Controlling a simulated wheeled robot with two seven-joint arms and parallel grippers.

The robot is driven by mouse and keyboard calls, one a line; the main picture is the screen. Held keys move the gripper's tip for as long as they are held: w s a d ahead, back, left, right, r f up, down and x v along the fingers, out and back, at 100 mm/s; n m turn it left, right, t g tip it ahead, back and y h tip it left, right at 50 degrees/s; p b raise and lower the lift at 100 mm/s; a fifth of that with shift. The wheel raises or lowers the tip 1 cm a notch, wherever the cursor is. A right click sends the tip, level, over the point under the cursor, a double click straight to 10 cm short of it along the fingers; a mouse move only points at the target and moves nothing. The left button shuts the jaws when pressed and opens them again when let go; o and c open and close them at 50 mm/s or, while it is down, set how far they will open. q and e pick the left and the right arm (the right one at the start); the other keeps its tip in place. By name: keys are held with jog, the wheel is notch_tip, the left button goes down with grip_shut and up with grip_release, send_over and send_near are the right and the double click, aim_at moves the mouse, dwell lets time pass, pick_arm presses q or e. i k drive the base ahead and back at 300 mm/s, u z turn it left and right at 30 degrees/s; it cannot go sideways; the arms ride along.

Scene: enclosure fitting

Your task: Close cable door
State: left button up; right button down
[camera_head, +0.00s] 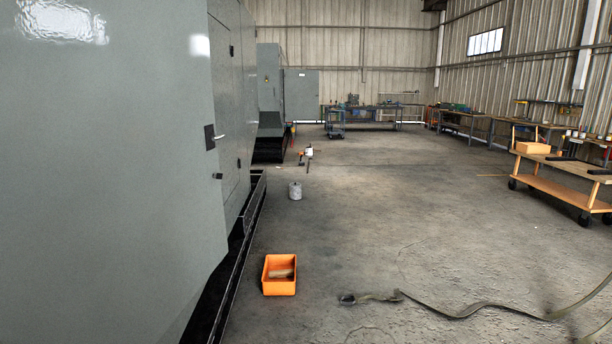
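A large grey enclosure (100,170) fills the left side of the head view, very close to me. Past its near panel, a grey door (229,120) with a dark latch plate and silver handle (214,137) is set in the side wall; it looks flush with the wall. Farther back, a grey panel (302,95) stands out sideways from a second grey cabinet (270,85), like a door standing open. I cannot tell which of these is the cable door. Neither of my grippers is in view.
A black rail (243,245) runs along the enclosure's foot. A wooden cart (560,185) stands at right. The middle floor is mostly clear.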

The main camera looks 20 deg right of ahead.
aim_at(112, 221)
jog(key=z, duration=0.75)
jog(key=i, duration=1.1)
jog(key=u, duration=0.2)
